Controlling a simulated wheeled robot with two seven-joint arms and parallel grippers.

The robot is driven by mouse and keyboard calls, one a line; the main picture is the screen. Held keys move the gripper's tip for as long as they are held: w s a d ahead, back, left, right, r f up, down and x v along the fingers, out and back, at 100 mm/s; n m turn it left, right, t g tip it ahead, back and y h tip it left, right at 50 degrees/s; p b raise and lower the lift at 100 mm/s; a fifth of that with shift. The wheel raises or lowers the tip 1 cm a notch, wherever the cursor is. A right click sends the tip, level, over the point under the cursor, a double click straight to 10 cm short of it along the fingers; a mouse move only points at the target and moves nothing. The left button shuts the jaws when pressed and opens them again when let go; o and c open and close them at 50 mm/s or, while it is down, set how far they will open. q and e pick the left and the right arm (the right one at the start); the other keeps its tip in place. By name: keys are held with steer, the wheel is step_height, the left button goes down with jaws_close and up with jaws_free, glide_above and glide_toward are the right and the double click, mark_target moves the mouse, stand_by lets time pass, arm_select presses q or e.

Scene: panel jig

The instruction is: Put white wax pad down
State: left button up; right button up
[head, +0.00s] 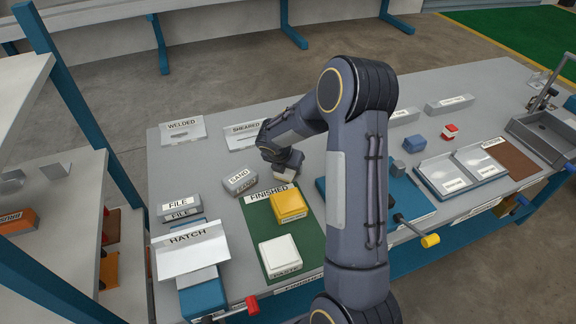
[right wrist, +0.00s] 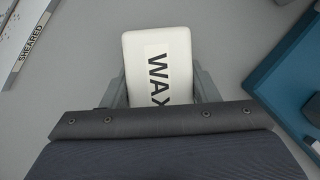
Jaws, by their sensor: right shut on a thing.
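The white wax pad (right wrist: 158,55), with a WAX label on its top, sits between the fingers of my right gripper (right wrist: 160,90) in the right wrist view. In the head view my right gripper (head: 284,168) is shut on the pad, whose pale edge (head: 283,177) shows just beneath it. The pad is low over the grey bench top (head: 225,155), behind the green FINISHED mat; I cannot tell if it touches the bench. My right arm hides part of the bench middle. My left gripper is not in view.
The green mat (head: 312,246) bears a yellow block (head: 289,206) and a white PASTE block (head: 280,254). A grey SAND block (head: 240,181) stands left of my gripper. The SHEARED holder (head: 243,135) is behind it. A blue fixture (head: 408,200) lies to the right.

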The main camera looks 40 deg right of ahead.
steer(key=shift+s+a+f, duration=0.1)
steer(key=shift+s+f, duration=0.05)
steer(key=shift+f, duration=0.15)
